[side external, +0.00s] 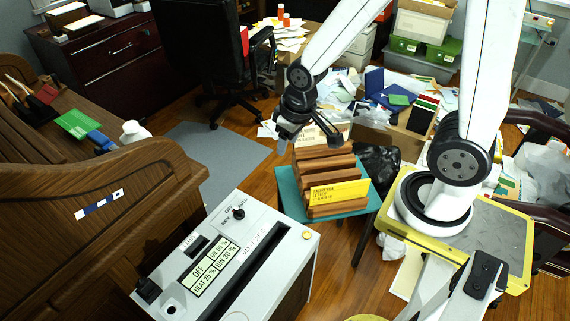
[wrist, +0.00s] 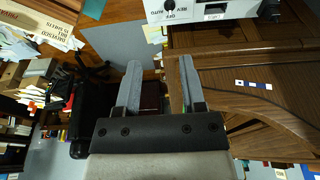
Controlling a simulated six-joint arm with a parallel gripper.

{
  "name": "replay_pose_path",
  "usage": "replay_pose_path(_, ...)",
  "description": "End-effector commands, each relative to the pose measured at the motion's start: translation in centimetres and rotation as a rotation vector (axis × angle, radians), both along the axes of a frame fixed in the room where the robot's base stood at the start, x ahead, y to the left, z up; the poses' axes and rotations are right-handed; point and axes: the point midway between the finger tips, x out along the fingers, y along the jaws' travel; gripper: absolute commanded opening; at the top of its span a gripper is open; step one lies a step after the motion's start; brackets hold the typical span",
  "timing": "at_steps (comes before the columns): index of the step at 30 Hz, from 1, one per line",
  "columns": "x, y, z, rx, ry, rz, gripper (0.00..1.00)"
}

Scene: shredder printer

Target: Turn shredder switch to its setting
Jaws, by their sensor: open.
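The shredder (side external: 215,275) is a light grey box with a long black slot, at the lower middle of the side external view. Its switch (side external: 239,214) is a small black knob near the far corner, with OFF and REV lettering beside it. The knob's exact pointing is too small to tell. In the wrist view the switch (wrist: 170,4) shows at the top edge of the shredder (wrist: 205,11). My gripper (wrist: 160,63) is open and empty, with both fingers apart from the shredder. In the side external view my gripper (side external: 300,135) hangs above and right of the switch, beyond the shredder.
A wooden rack with a yellow card (side external: 338,193) stands on a teal stool (side external: 290,190) right of the shredder, below my gripper. A brown wooden roll-top desk (side external: 110,215) is at the left. An office chair (side external: 215,60) stands behind. Papers clutter the back right.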

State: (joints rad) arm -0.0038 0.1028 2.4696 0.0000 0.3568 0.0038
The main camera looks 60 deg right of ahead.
Motion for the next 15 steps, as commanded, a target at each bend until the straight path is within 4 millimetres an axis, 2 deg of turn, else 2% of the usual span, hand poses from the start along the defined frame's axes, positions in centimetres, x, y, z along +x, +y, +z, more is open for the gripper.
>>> replay_pose_path(8,5.0,0.3,-2.7,0.001,0.042,0.001,0.51)
replay_pose_path(15,8.9,0.6,-6.2,0.002,0.078,0.001,0.51)
